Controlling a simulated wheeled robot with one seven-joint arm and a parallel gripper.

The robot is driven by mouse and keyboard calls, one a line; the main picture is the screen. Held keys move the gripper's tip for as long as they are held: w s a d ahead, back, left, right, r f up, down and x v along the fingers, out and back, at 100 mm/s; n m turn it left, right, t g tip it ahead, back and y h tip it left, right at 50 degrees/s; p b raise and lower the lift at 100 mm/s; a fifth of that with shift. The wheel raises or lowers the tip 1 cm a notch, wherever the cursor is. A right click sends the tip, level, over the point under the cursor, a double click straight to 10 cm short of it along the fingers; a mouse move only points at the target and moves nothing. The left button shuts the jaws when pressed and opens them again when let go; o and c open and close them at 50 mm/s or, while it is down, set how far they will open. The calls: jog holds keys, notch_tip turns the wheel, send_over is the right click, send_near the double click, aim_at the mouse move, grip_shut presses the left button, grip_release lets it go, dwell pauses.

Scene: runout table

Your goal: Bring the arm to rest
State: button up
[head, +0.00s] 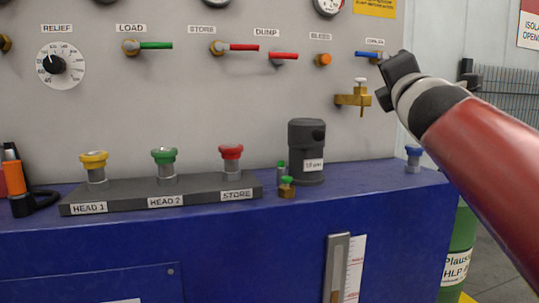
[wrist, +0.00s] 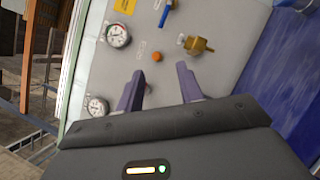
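My red arm (head: 490,150) reaches in from the right in the head view, its dark wrist end beside the upper right of the panel. The fingers are not clearly seen there. In the wrist view my gripper (wrist: 160,85) shows two purple fingers set apart with nothing between them; it is open. The fingers point at the grey panel (head: 200,110). The brass tap (wrist: 195,45) and the blue-handled valve (wrist: 167,12) are ahead of the fingers, apart from them in the picture. Whether a finger touches the panel cannot be told.
On the blue bench (head: 250,245) stand a block with yellow (head: 94,160), green (head: 164,156) and red (head: 231,152) knobs and a dark cylinder (head: 306,160). Pressure gauges (wrist: 117,35) and an orange button (wrist: 157,57) are on the panel. A green drum (head: 459,250) stands at right.

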jog(key=s+f+m+g, duration=0.45)
jog(key=f+m, duration=0.25)
jog(key=f, duration=0.6)
jog(key=s+f+m+g, duration=0.45)
jog(key=f+m, duration=0.25)
jog(key=f, duration=0.5)
jog(key=s+a+f+m+g+y, duration=0.1)
jog(key=s+a+f+m+g, duration=0.2)
jog(key=s+f, duration=0.5)
jog(key=s+a+f+m+g+y+p, duration=0.1)
jog(key=s+a+f+m+g, duration=0.2)
jog(key=s+f, duration=0.4)
notch_tip(320, 180, down, 5)
jog(key=shift+s+a+r+m+y, duration=0.15)
jog(key=shift+s+a+m+y, duration=0.3)
jog(key=shift+m, duration=0.75)
jog(key=shift+w+a, duration=0.15)
